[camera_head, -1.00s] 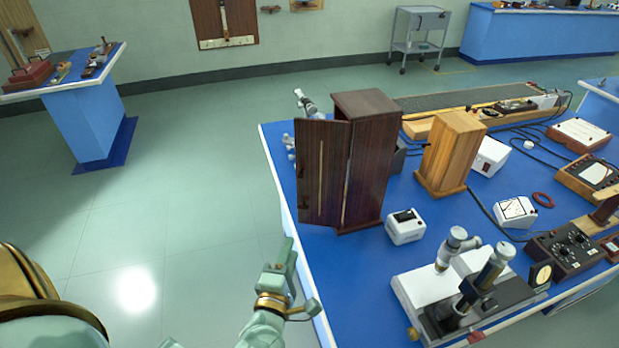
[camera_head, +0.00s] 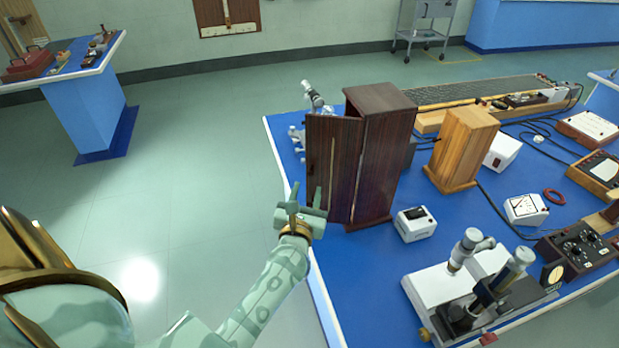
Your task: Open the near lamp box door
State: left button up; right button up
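The dark brown wooden box (camera_head: 385,150) stands upright on the blue bench, left of the lighter wooden box (camera_head: 463,150); I take it as the near lamp box. Its door panel (camera_head: 345,165) juts out to the left, with a thin gap along the box edge, so it looks ajar. A pale vertical strip runs down the panel. My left gripper (camera_head: 306,197) is in front of the panel's lower left edge, its two fingers apart with nothing seen between them. I cannot tell whether it touches the door. My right gripper is not in view.
The blue bench (camera_head: 380,280) also carries a small white meter box (camera_head: 415,223), a white instrument with microscope-like tubes (camera_head: 480,275) and a dark knob box (camera_head: 577,245). Open floor (camera_head: 190,200) lies left of the bench. Another blue table (camera_head: 90,100) stands at the far left.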

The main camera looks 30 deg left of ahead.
aim_at(310, 175)
pick_arm(q)
jog(key=x, duration=0.4)
jog(key=shift+w+a+f, duration=0.1)
jog(key=shift+w+a, duration=0.15)
jog(key=shift+w, duration=0.25)
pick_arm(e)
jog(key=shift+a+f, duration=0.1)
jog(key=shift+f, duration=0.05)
pick_arm(q)
jog(key=shift+c, duration=0.7)
grip_shut()
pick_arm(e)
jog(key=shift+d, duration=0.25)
